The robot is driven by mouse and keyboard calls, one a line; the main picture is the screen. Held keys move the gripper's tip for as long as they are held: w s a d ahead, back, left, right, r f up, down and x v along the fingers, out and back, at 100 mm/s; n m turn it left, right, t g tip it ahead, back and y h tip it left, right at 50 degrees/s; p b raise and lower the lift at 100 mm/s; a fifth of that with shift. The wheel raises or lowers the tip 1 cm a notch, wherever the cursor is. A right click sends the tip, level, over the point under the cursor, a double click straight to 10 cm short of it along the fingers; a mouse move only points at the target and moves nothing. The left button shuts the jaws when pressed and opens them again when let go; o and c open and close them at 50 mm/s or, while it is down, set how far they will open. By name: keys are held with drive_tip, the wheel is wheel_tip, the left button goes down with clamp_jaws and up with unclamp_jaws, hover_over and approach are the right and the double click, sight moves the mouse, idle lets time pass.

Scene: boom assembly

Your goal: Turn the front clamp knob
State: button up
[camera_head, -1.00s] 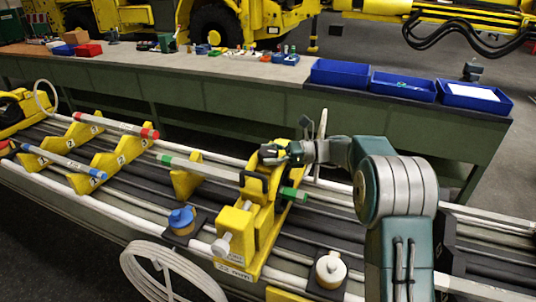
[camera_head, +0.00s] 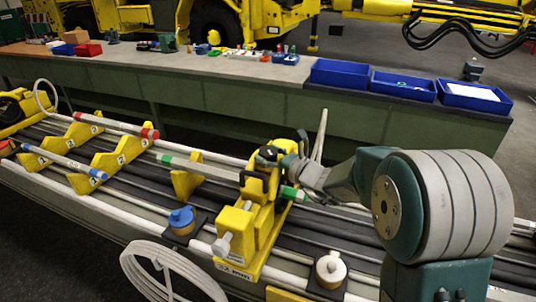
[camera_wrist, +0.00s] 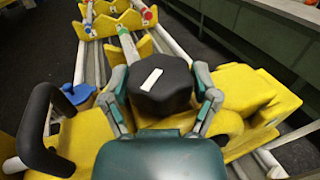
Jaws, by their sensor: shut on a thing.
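A black lobed knob (camera_wrist: 160,84) with a white stripe on top sits on the yellow clamp (camera_head: 236,222). In the wrist view my gripper (camera_wrist: 160,88) has a finger on each side of the knob and is shut on it. The white stripe runs diagonally, up to the right. In the head view my gripper (camera_head: 276,158) is at the far end of the clamp and largely covers the knob. A pale grey knob (camera_head: 222,246) sticks out of the clamp's near side, apart from my gripper. A green-ended grey rod (camera_head: 205,169) passes through the clamp.
A black handle (camera_wrist: 36,128) stands left of my gripper. Blue-capped (camera_head: 182,217) and white-capped (camera_head: 331,267) parts sit beside the clamp. Yellow notched racks (camera_head: 108,160) hold rods at the left. A bench with blue bins (camera_head: 402,85) stands behind. A white hose coil (camera_head: 150,262) is in front.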

sight(267, 150)
drive_tip(key=shift+m+t+h, duration=1.8)
drive_tip(key=shift+h, duration=0.6)
drive_tip(key=o, duration=1)
drive_tip(key=shift+w+a, duration=0.1)
wheel_tip(267, 150, up, 10)
drive_tip(key=shift+f, duration=0.1)
